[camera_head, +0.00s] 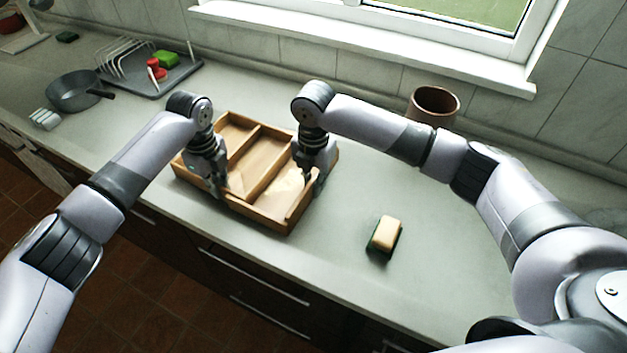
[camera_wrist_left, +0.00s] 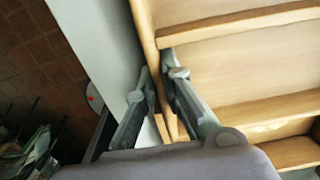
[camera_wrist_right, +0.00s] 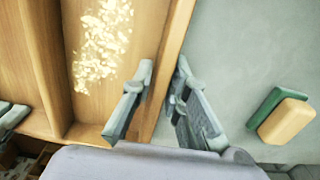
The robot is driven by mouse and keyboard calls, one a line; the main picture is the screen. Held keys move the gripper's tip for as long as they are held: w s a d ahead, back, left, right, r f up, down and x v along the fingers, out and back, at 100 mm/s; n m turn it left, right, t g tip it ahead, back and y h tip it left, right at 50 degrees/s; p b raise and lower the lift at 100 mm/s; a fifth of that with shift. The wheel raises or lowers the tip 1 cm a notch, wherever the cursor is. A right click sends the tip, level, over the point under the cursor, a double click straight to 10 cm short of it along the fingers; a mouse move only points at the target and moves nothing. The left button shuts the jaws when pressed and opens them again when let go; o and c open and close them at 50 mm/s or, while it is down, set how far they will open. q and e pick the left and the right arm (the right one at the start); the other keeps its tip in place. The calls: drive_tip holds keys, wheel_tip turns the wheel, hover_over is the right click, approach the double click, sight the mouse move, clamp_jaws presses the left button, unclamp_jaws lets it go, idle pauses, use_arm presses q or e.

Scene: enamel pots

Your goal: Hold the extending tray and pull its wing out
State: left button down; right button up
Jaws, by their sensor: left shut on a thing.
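The wooden extending tray (camera_head: 262,217) lies on the counter, divided into long compartments. My left gripper (camera_head: 216,192) is at its left end; in the left wrist view its fingers (camera_wrist_left: 157,72) are shut on the tray's thin left wall, one on each side. My right gripper (camera_head: 313,181) is at the right end. In the right wrist view its fingers (camera_wrist_right: 165,68) stand on both sides of the right wall (camera_wrist_right: 176,38), with a small gap showing, so it looks open. Pale flecks or light patches show on the right compartment's floor. Both hands hide parts of the end walls.
A sponge (camera_head: 388,232) lies on the counter right of the tray. A brown pot (camera_head: 434,104) stands behind my right arm. A dish rack (camera_head: 150,75) and a dark pan (camera_head: 75,90) are at the back left. The counter around the sponge is clear.

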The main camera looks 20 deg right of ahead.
use_arm(q)
drive_tip(key=shift+r, duration=0.1)
use_arm(e)
clamp_jaws()
idle(0.3)
drive_tip(key=shift+s+d, duration=0.9)
drive_tip(key=shift+s, duration=0.05)
drive_tip(key=shift+o, duration=2.3)
unclamp_jaws()
drive_tip(key=shift+w+r, duration=0.1)
wheel_tip(320, 180, up, 12)
